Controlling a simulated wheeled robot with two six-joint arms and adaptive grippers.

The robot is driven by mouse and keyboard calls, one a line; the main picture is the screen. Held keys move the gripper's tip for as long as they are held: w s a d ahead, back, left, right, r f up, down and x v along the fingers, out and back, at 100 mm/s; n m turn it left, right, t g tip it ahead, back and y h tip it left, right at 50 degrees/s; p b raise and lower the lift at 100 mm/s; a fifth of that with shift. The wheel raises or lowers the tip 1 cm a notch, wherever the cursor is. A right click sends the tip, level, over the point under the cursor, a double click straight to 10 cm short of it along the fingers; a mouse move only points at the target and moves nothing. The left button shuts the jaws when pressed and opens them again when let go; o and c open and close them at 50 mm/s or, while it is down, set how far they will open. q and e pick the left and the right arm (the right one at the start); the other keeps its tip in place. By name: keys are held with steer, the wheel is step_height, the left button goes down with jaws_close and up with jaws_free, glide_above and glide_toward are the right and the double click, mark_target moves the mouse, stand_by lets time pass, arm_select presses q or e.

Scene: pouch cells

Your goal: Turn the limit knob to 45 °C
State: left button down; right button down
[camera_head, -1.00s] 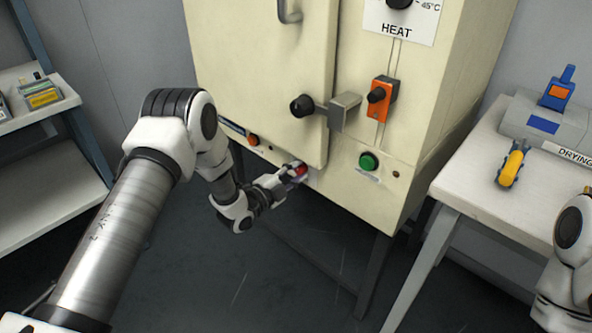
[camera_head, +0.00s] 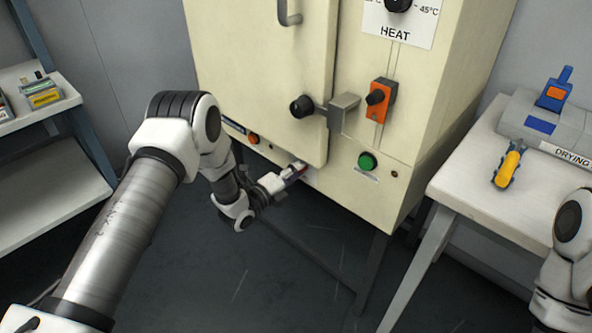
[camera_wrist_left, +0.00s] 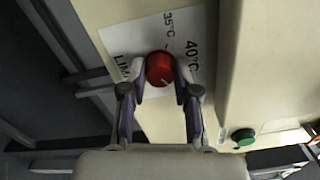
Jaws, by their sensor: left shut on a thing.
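The limit knob (camera_wrist_left: 160,68) is round and red in the left wrist view. It sits on a white plate (camera_wrist_left: 117,40) reading "LIM…", 35 °C and 40 °C; no 45 °C mark shows there. A small pale line shows on the knob's lower right. My left gripper (camera_wrist_left: 161,80) is shut on the knob, one finger on each side. In the head view my left gripper (camera_head: 290,175) is at the oven's lower front and mostly hides the knob. Of my right arm only a link shows at the lower right; its gripper is out of view.
The cream oven (camera_head: 245,85) also bears a green button (camera_head: 368,161), an orange switch (camera_head: 381,99), a door latch (camera_head: 302,106) and a black heat knob (camera_head: 399,3). A table (camera_head: 462,176) with a yellow-handled tool (camera_head: 508,165) stands right. A shelf (camera_head: 60,105) stands left.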

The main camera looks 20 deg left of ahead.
stand_by(0.4)
arm_select(q)
steer(key=c, duration=0.8)
jaws_free()
steer(key=shift+c, duration=0.2)
steer(key=v, duration=1.2)
steer(key=shift+f, duration=0.1)
